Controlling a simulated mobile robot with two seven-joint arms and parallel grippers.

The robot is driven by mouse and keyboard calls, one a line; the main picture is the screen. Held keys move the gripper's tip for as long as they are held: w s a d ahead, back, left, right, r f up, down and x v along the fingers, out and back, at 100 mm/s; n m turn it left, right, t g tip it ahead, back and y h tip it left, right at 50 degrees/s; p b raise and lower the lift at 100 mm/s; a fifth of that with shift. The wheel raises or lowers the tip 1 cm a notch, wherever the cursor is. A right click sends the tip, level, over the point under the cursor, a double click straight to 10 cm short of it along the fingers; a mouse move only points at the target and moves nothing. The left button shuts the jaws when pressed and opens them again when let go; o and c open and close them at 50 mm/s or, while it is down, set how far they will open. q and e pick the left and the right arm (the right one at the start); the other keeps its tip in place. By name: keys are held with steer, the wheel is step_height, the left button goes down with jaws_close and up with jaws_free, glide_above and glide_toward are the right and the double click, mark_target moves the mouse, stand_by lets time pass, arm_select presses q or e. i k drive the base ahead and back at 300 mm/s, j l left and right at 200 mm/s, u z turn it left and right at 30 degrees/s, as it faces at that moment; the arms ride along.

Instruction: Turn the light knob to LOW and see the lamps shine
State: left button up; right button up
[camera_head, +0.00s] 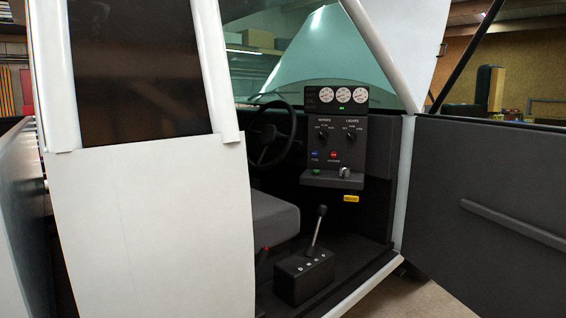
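The light knob (351,133) is a small black dial on the right of the dark dash panel (335,155), under a label that looks like LIGHTS. Its exact pointer position is too small to tell. A second black knob (323,134) sits to its left under another label. Three round white gauges (343,95) top the panel. The lamps cannot be made out in this view. Neither of my grippers shows in the head view.
The cab doorway is open, with a dark door (490,200) swung out at right. A steering wheel (271,135), grey seat (272,217) and shift lever (316,230) are inside. A white body panel (150,230) blocks the left. Blue and red buttons (333,155) sit below the knobs.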

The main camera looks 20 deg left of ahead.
mark_target(351, 136)
steer(key=i+l, duration=0.15)
steer(key=i, duration=0.35)
steer(key=i+l+z, duration=0.1)
steer(key=i, duration=0.4)
steer(key=i+l, duration=0.2)
steer(key=i, duration=0.35)
